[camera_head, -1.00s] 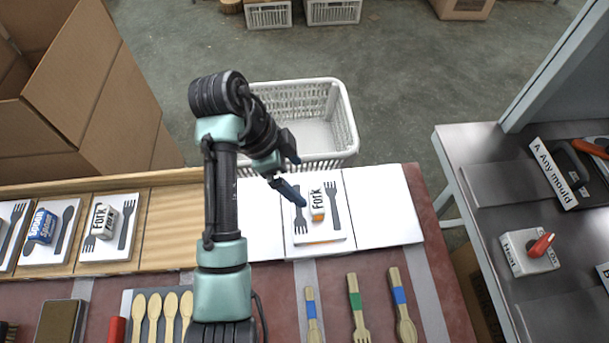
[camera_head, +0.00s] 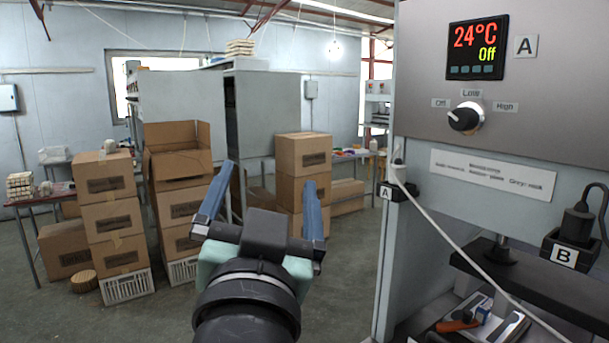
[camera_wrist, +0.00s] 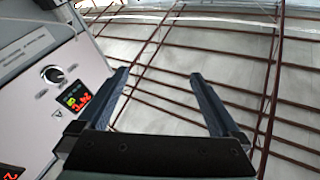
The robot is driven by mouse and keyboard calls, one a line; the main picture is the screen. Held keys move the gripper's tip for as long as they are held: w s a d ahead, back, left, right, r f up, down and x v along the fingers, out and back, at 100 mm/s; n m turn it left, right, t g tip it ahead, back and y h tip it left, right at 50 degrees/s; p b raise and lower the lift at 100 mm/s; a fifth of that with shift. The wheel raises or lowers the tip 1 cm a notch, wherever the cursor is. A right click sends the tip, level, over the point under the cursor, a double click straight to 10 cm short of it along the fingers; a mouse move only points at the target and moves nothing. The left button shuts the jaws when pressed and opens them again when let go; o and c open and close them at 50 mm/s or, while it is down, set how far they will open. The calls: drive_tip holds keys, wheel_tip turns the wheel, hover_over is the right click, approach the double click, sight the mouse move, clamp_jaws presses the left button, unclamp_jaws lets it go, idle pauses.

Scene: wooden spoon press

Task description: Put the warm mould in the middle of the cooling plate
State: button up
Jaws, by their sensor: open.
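My gripper (camera_head: 268,174) is open and empty, raised with its two blue fingers pointing up in front of the head camera. In the wrist view my gripper (camera_wrist: 159,75) has its dark fingers spread, with only ceiling and the press behind them. I cannot make out a cooling plate in any view now. An orange-and-black handled item (camera_head: 458,322) lies low inside the press at the lower right, partly cut off; I cannot tell whether it is the mould.
The press (camera_head: 420,80) stands close on the right, its display (camera_head: 478,48) reading 24°C and Off. A dial (camera_head: 464,118) and a hanging white cable (camera_head: 440,235) are on it. Stacked cardboard boxes (camera_head: 105,212) stand at the left. Open floor (camera_head: 150,315) lies between.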

drive_tip(key=s+d+r+n+t, duration=0.3)
drive_tip(key=s+r+t, duration=0.3)
drive_tip(key=s+r, duration=0.6)
drive_tip(key=shift+d, duration=0.45)
